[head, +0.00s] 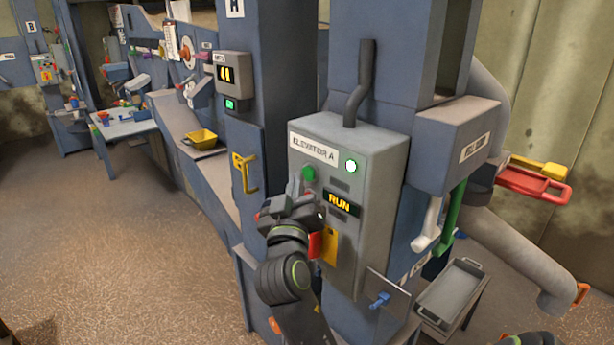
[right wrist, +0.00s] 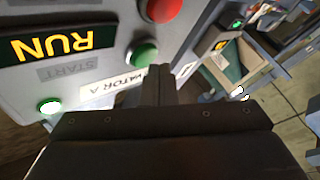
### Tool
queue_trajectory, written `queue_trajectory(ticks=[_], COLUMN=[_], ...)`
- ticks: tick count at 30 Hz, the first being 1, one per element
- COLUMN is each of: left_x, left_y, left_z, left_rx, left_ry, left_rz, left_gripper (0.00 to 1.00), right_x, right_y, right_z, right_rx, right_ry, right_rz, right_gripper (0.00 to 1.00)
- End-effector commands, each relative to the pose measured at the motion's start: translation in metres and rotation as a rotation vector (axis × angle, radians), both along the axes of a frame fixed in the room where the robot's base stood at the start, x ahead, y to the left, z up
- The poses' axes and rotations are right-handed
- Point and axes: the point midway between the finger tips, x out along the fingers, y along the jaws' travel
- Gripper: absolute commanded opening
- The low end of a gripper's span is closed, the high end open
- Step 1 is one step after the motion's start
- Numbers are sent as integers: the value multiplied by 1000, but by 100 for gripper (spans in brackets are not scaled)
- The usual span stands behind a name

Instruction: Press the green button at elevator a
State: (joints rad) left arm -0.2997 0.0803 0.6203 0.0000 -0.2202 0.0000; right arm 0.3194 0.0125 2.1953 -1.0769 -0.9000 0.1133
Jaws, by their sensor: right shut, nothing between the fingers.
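The grey control box labelled ELEVATOR A (head: 380,150) stands right of centre in the head view. Its green button (head: 309,173) is on the front face below the label. It also shows in the right wrist view as a green dome (right wrist: 142,53). My right gripper (head: 295,186) is shut and empty, its fingertips right at the green button. In the right wrist view the fingertips (right wrist: 160,72) are beside the button's edge; whether they touch is unclear. The display (head: 340,203) reads RUN and a green lamp (head: 351,167) is lit. My left gripper is not in view.
A red button (right wrist: 162,10) sits close to the green one in the right wrist view. A yellow handle (head: 245,172) is on the panel left of the box. A grey bin (head: 452,292) stands at lower right. Open floor (head: 130,250) lies at left.

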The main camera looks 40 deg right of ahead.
Motion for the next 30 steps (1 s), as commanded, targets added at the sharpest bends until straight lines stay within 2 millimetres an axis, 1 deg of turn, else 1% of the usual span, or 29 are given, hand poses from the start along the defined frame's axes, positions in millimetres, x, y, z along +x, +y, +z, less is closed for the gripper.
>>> queue_trajectory(ticks=[3,13,24,30], left_x=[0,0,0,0], left_y=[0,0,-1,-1], left_z=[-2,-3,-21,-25], left_rx=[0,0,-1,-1], left_ry=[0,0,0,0], left_rz=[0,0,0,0], left_gripper=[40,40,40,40], right_x=[0,-1,-4,-5], right_y=[4,7,42,54], right_z=[0,-1,-3,-1], right_rx=[1,3,6,3], right_ry=[-1,-1,-2,-1], right_rz=[1,1,2,1], right_gripper=[0,0,0,0])
